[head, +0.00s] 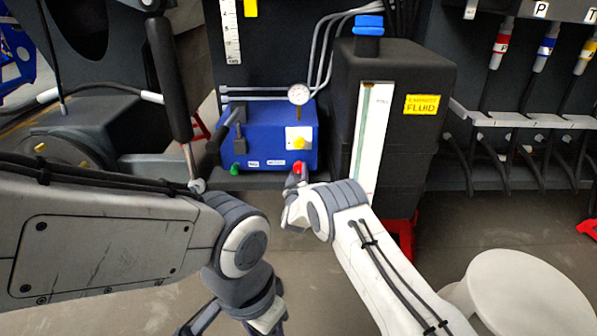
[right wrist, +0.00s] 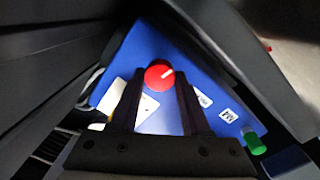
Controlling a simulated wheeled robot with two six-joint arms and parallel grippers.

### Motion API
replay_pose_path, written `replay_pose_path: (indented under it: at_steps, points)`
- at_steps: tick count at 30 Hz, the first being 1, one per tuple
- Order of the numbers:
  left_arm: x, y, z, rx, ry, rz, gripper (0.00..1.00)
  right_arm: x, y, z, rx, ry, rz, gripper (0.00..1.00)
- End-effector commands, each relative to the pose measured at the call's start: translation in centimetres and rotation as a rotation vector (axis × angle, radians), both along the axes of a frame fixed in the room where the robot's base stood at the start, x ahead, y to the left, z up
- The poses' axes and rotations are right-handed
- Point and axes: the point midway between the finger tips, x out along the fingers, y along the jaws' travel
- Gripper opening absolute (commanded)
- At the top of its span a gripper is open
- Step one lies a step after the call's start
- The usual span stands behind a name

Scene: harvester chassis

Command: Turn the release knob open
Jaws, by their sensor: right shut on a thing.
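A blue hydraulic unit (head: 262,143) carries a red knob (head: 299,167) low on its front right. In the right wrist view the red knob (right wrist: 159,76) has a white line that points to the upper right. My right gripper (head: 295,180) is at the knob in the head view. In the right wrist view its two dark fingers (right wrist: 159,88) reach to either side of the knob and are shut on it. My left gripper (head: 264,322) hangs at the bottom of the head view, away from the unit, and its jaws do not show clearly.
The unit also has a green knob (head: 235,169), a yellow knob (head: 299,143), a gauge (head: 298,94) and a black lever (head: 226,125). A black fluid tank (head: 420,140) stands right of it. A white round stool (head: 525,290) is at the lower right.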

Motion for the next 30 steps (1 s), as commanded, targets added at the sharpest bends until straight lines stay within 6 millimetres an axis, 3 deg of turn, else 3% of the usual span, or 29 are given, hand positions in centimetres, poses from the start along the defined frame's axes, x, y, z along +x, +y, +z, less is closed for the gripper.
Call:
replay_pose_path:
  at_steps: [12, 28, 29, 30]
  points:
    - [0.0, 0.0, 0.22, 0.0, 0.0, 0.0, 0.5, -0.07, 0.25, -0.13, -0.182, 0.002, 0.006, 0.0]
    - [0.0, 0.0, 0.23, 0.0, 0.0, 0.0, 0.5, -0.08, 0.25, -0.15, -0.204, 0.002, 0.005, 0.0]
    - [0.0, 0.0, 0.23, 0.0, 0.0, 0.0, 0.5, -0.08, 0.25, -0.15, -0.204, 0.002, 0.005, 0.54]
    - [0.0, 0.0, 0.23, 0.0, 0.0, 0.0, 0.5, -0.08, 0.26, -0.14, -0.204, 0.002, 0.006, 0.69]
